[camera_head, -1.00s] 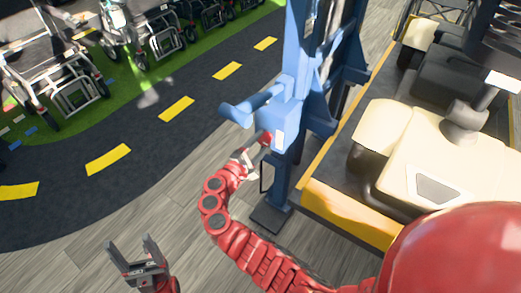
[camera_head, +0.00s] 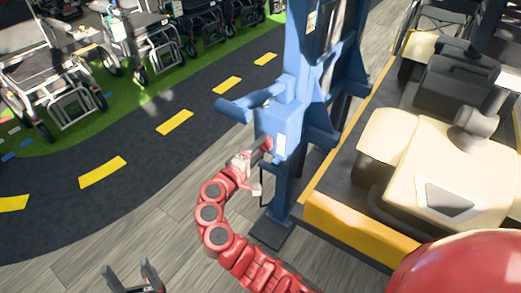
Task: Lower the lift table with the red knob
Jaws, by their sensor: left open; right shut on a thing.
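The lift table (camera_head: 358,232) is a dark platform with a yellow edge, joined to a blue upright column. A blue box with a blue handle (camera_head: 240,108) sits on the column. The red knob (camera_head: 268,143) shows as a small red patch low on the box's left side, mostly hidden by my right gripper. My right gripper (camera_head: 262,148) is shut on the red knob, its red arm curving up from the bottom. My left gripper (camera_head: 133,271) is open and empty at the bottom left, above the floor.
A cream scooter (camera_head: 455,170) stands on the lift table, with more scooter parts behind it. Wheelchairs (camera_head: 135,42) stand in rows on green floor at the upper left. A dark road with yellow dashes (camera_head: 103,172) and grey plank floor (camera_head: 150,225) lie clear.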

